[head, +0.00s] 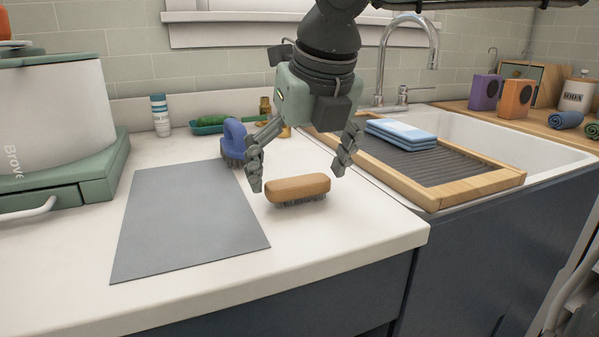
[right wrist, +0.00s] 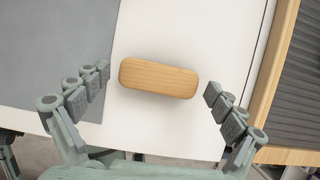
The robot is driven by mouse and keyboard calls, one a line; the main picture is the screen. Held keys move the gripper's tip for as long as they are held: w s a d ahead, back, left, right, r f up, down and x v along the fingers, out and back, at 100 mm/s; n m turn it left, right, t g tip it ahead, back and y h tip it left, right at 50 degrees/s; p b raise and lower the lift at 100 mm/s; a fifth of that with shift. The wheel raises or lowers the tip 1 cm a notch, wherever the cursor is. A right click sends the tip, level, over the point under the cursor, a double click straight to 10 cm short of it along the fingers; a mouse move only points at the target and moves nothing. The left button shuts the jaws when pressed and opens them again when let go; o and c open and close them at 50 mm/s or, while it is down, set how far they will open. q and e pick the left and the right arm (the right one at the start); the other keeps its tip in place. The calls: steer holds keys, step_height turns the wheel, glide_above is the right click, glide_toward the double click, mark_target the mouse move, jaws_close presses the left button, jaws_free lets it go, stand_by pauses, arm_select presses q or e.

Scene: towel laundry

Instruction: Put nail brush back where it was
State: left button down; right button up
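The nail brush (head: 298,188) has a wooden back and dark bristles facing down. It rests on the white counter to the right of the grey mat, near the front edge. It also shows in the right wrist view (right wrist: 158,78), lying lengthwise between the fingers. My right gripper (head: 297,182) is open over the brush, pointing down. One finger is on each end's side, with a visible gap at both ends in the right wrist view. My left gripper is not in view.
A grey mat (head: 185,222) lies bare left of the brush. A blue-handled brush (head: 234,137) stands behind it, near a green tray (head: 208,129). At right, a wooden-framed drying rack (head: 470,190) with folded blue towels (head: 400,132) lies by the sink. A green-and-white appliance (head: 60,130) stands left.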

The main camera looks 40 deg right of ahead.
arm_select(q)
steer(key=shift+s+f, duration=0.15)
arm_select(e)
steer(key=shift+r, duration=0.15)
steer(key=shift+s+r, duration=0.1)
steer(key=shift+r, duration=0.3)
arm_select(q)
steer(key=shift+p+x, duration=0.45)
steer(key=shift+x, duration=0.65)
arm_select(e)
steer(key=v, duration=1.1)
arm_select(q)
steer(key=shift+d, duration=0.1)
arm_select(e)
steer(key=shift+s+a, duration=0.1)
steer(key=shift+s, duration=0.05)
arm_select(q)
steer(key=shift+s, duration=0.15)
